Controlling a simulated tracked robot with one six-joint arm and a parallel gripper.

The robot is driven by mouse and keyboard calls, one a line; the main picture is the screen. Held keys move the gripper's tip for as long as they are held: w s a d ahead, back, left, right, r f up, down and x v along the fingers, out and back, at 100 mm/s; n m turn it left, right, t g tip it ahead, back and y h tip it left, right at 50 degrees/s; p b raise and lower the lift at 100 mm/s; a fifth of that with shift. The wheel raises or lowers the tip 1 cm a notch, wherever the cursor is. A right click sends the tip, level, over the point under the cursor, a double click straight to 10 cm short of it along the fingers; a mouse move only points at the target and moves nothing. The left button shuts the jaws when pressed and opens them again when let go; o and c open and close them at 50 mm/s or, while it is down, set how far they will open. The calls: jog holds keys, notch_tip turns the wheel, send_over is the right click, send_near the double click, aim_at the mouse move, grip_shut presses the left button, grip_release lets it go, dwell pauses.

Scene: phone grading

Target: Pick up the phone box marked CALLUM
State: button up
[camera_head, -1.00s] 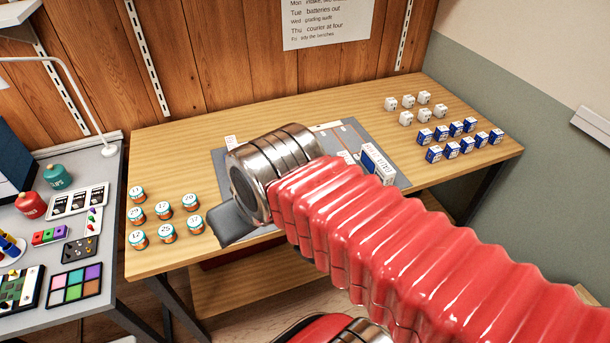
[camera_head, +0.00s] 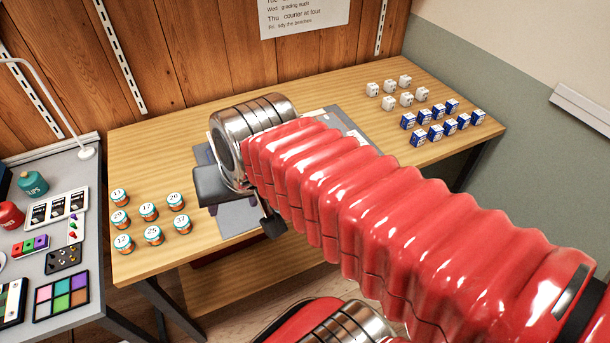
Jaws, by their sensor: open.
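My gripper (camera_head: 240,210) is open over the left front part of a grey mat (camera_head: 352,125) on the wooden bench. Its dark fingers show below the metal wrist, apart, with mat visible between them. My red arm covers most of the mat. No phone box marked CALLUM can be made out now. The white and blue box that stood on the right part of the mat is hidden behind my arm.
Several numbered jars (camera_head: 149,210) stand at the bench's left. Several white cubes (camera_head: 389,103) and small blue-and-white boxes (camera_head: 417,138) stand at the right. A grey side table (camera_head: 98,200) holds trays and bottles. Bare wood (camera_head: 160,155) lies behind the jars.

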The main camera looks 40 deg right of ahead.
jog(key=w+d+f+m, duration=0.35)
jog(key=d+m, duration=0.35)
jog(key=m, duration=0.3)
jog(key=w+d+f+m, duration=0.2)
jog(key=w+d+m, duration=0.3)
jog(key=d+m, duration=0.3)
jog(key=d+f+m, duration=0.2)
jog(key=d+m, duration=0.2)
jog(key=m, duration=0.1)
jog(key=d+f+m, duration=0.3)
jog(key=d+m, duration=0.2)
jog(key=m, duration=0.1)
jog(key=w+d+f+m+g+h, duration=0.1)
jog(key=d+f+m, duration=0.1)
jog(key=d+m, duration=0.2)
jog(key=shift+d+f+m, duration=0.2)
jog(key=shift+m, duration=0.35)
jog(key=shift+d+f+m, duration=0.15)
jog(key=shift+m, duration=0.4)
jog(key=x, duration=0.7)
jog(key=shift+w+f, duration=0.1)
jog(key=shift+f, duration=0.15)
jog(key=shift+w+d+f, duration=0.1)
jog(key=shift+w+f, duration=0.15)
jog(key=shift+f, duration=0.25)
